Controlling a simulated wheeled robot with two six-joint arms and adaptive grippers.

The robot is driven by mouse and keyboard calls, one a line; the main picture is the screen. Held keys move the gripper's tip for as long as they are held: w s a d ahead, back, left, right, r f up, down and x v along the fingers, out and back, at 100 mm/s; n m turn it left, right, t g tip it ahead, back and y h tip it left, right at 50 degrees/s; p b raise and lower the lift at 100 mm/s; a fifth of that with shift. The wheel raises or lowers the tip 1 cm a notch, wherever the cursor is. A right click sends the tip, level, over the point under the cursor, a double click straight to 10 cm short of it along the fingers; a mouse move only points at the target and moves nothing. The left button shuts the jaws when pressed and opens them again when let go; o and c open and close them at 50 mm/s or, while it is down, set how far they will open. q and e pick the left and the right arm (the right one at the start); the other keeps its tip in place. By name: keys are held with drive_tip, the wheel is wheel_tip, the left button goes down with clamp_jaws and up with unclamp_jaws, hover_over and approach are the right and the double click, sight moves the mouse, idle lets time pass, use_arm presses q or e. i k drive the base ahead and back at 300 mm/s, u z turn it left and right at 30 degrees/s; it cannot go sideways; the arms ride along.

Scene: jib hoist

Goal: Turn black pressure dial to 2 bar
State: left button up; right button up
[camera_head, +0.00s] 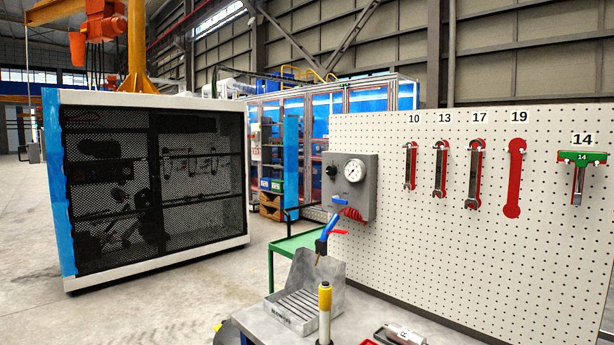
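A grey pressure box (364,203) is mounted at the left end of the white pegboard. A small black dial (332,171) sits on its upper left face. A round white gauge (354,171) is to the right of the dial; its needle and numbers are too small to read. A blue part (339,201) and a red coiled hose (353,214) are at the box's lower edge. Neither of my grippers is in view.
Wrenches (441,168) and a green-handled tool (580,160) hang on the pegboard (480,250). In front of it are a metal tray (294,308), a blue-handled tool (328,233), a yellow-topped rod (325,300) and a workbench. A mesh cabinet (155,100) stands left, with open floor before it.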

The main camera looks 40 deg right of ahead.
sight(331, 170)
drive_tip(key=z, duration=0.35)
drive_tip(key=i, duration=0.95)
drive_tip(key=z, duration=1.5)
drive_tip(key=i, duration=0.75)
drive_tip(key=z, duration=0.85)
